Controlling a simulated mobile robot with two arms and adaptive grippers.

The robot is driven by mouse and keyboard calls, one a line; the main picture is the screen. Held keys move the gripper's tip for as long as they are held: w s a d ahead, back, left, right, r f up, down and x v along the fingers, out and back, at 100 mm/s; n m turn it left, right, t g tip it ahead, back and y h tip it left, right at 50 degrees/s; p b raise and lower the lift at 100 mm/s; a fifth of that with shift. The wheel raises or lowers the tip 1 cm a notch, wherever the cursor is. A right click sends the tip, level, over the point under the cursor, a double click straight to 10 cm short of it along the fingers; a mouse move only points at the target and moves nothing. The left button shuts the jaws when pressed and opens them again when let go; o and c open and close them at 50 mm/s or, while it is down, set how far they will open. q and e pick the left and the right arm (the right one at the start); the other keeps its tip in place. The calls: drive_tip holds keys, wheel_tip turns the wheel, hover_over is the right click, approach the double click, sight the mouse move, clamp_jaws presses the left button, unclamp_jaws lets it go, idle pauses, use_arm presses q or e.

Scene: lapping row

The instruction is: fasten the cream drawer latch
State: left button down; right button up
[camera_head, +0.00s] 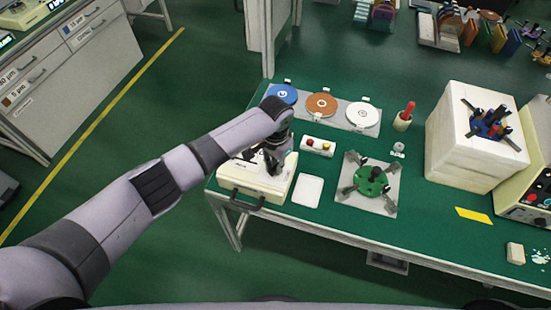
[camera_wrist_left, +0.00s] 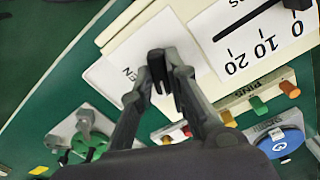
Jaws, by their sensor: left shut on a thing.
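The cream drawer unit (camera_head: 250,181) sits at the left end of the green table, with a dark bar handle (camera_head: 246,203) on its front. My left gripper (camera_head: 272,160) is over its top, reaching in from the left. In the left wrist view the fingers (camera_wrist_left: 163,76) are closed on a small black upright piece, the latch lever (camera_wrist_left: 157,68), above the unit's top. White labels with lettering and a 0-10-20 scale (camera_wrist_left: 258,45) lie around it. The lever's base is partly hidden, so I cannot tell whether the latch is fastened. My right gripper is not in view.
A pin block (camera_head: 317,146), a white card (camera_head: 307,190) and a green round fixture (camera_head: 371,181) are right of the unit. A tray with blue, brown and white discs (camera_head: 322,104) is behind. A large white block (camera_head: 470,150) stands further right.

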use_arm(q)
drive_tip(key=n+p, duration=0.2)
drive_tip(key=n, duration=0.1)
drive_tip(key=shift+r, duration=0.15)
drive_tip(key=shift+n+p, duration=0.45)
drive_tip(key=shift+n, duration=0.35)
drive_tip(key=c, duration=1.6)
unclamp_jaws()
drive_tip(key=shift+o, duration=0.2)
